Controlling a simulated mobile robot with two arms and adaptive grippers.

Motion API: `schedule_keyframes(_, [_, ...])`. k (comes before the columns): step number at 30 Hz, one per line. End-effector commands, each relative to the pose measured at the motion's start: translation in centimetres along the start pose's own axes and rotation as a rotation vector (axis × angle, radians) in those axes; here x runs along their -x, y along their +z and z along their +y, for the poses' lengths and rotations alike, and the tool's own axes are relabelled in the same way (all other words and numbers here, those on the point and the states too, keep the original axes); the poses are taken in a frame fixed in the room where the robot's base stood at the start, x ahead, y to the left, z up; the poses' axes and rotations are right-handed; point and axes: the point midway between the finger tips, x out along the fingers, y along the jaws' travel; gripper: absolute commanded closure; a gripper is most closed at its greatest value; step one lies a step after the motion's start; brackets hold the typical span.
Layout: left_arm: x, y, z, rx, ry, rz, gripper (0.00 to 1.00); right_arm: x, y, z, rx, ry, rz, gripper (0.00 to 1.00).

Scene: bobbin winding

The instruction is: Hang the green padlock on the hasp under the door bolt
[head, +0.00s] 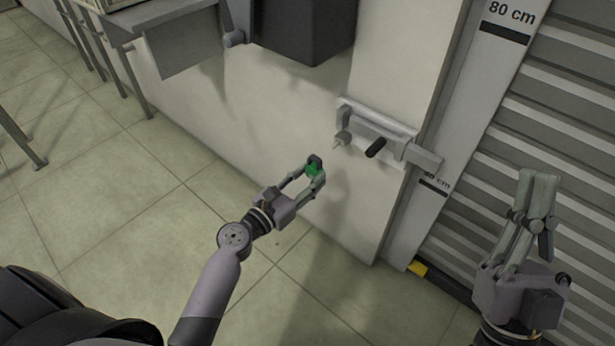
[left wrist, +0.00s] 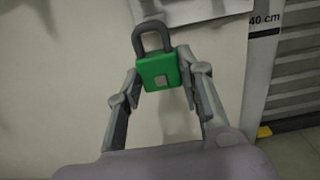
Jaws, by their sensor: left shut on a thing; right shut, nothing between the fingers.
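My left gripper (head: 314,177) is shut on the green padlock (head: 313,169) and holds it in the air before the pale wall. In the left wrist view the padlock (left wrist: 160,72) sits upright between the fingers, its dark shackle (left wrist: 152,36) pointing up. The door bolt (head: 378,135), a grey plate with a black handle (head: 376,147), is mounted on the wall to the right of and above the padlock. The small hasp (head: 340,141) sticks out at the plate's left end, apart from the padlock. My right gripper (head: 541,178) is shut and empty at the lower right.
A dark box (head: 302,30) hangs on the wall above. A ribbed shutter (head: 560,130) and a post with height marks (head: 480,80) stand to the right. A grey table (head: 165,20) is at the upper left.

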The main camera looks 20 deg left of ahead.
Motion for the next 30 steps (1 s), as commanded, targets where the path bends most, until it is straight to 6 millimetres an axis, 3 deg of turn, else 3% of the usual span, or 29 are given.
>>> schedule_keyframes(17, [0.0, 0.1, 0.0, 0.0, 0.0, 0.0, 0.99, 0.0, 0.7, 0.2, 0.005, 0.003, -0.036, 1.0])
schedule_keyframes(30, [-1.2, 0.1, 0.0, 0.001, 0.0, -0.001, 0.99, -0.1, 1.5, 0.2, 0.005, 0.003, -0.081, 1.0])
